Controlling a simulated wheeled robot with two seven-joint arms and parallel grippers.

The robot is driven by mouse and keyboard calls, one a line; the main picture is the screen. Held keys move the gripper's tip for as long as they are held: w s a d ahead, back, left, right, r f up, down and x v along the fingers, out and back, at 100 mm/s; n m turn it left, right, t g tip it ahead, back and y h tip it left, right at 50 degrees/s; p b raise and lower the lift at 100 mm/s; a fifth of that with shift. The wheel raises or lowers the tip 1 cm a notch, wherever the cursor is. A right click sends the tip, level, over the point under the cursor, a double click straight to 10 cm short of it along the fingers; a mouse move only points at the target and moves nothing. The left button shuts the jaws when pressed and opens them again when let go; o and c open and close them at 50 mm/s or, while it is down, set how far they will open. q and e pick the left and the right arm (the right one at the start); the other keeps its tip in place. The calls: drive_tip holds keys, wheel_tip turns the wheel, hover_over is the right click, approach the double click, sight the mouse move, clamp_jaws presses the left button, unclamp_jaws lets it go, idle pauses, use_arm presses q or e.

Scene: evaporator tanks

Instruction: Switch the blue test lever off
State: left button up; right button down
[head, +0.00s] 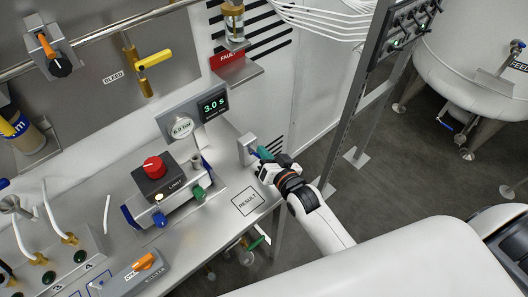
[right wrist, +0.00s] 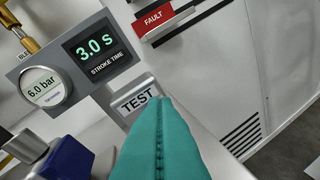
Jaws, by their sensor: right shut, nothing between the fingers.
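My right gripper (head: 264,153) reaches in from the lower right, with its teal fingertips close beside the small grey TEST post (head: 245,148) at the bench's right end. In the right wrist view its teal fingers (right wrist: 160,135) are shut together with nothing between them, and they cover the area below the TEST plate (right wrist: 136,100). A dark blue block (right wrist: 70,160) shows at the lower left of that view; I cannot tell whether it is the test lever. The lever's position and any contact with the fingers are unclear. My left gripper is not in view.
The display (head: 213,105) reads 3.0 s, beside a 6.0 bar gauge (head: 182,127). A red knob (head: 153,167) and a block with blue and green handles stand left on the bench. A metal post (head: 350,110) rises right of the gripper. A RESULT square (head: 247,201) is bare.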

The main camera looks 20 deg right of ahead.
drive_tip(key=shift+s+f, duration=0.1)
drive_tip(key=shift+f, duration=0.1)
drive_tip(key=shift+f+b, duration=0.25)
drive_tip(key=shift+b, duration=0.5)
drive_tip(key=t+b, duration=0.1)
drive_tip(key=b, duration=0.1)
drive_tip(key=f+t+b, duration=0.1)
drive_tip(key=b, duration=0.1)
drive_tip(key=t+b, duration=0.2)
drive_tip(key=shift+s+d+f+m+y, duration=0.15)
drive_tip(key=shift+s+f+m+y, duration=0.1)
drive_tip(key=shift+s+m+y, duration=0.05)
drive_tip(key=shift+b, duration=0.5)
drive_tip(key=shift+s+f, duration=0.1)
